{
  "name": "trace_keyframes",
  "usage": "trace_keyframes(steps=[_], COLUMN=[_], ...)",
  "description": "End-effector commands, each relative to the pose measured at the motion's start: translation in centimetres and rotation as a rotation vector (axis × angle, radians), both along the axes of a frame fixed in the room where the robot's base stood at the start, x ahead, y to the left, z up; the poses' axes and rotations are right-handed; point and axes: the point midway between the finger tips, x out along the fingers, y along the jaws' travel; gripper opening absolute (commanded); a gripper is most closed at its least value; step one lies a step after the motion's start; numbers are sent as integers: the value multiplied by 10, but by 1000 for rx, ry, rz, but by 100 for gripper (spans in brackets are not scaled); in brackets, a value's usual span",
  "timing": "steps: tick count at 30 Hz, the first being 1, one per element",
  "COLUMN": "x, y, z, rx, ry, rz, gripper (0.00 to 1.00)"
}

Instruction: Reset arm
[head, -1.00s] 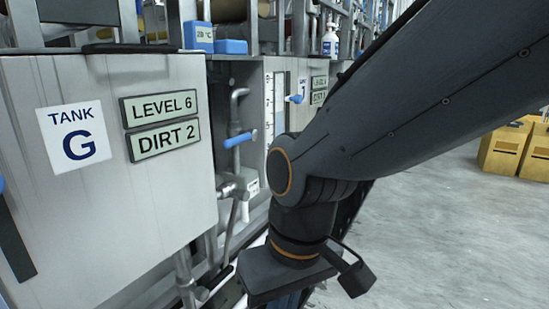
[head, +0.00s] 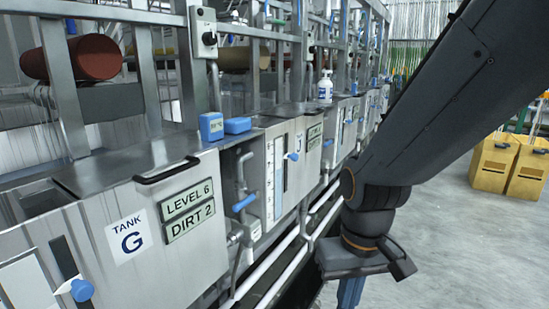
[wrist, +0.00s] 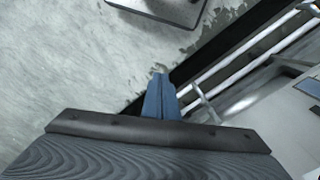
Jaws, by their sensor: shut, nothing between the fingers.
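My arm comes in from the upper right of the head view and bends down at its elbow. My gripper (head: 350,293) hangs at the lower right, its blue fingers cut off by the bottom edge. In the wrist view my gripper (wrist: 161,82) points out over the grey floor, its blue fingers together with nothing between them. It is to the right of Tank G (head: 120,235) and apart from it.
Tank G carries signs reading LEVEL 6 and DIRT 2 (head: 188,210). A blue-handled valve (head: 244,203) and white pipes (head: 270,270) run beside it. A white bottle (head: 325,87) stands on the tank line. Yellow bins (head: 495,162) stand at the right. The floor (head: 450,240) there is clear.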

Motion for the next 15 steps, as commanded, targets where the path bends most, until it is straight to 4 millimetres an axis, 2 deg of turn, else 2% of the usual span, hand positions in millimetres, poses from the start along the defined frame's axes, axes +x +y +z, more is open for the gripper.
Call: trace_keyframes(steps=[1, 6, 12, 15], x=[-4, -10, -17, -19], y=[-8, -33, -55, -60], z=[18, 48, 73, 78], rx=[-4, -16, -26, -29], ry=[4, 11, 19, 21], rz=[-22, -81, -136, -150], gripper=[0, 0, 0, 0])
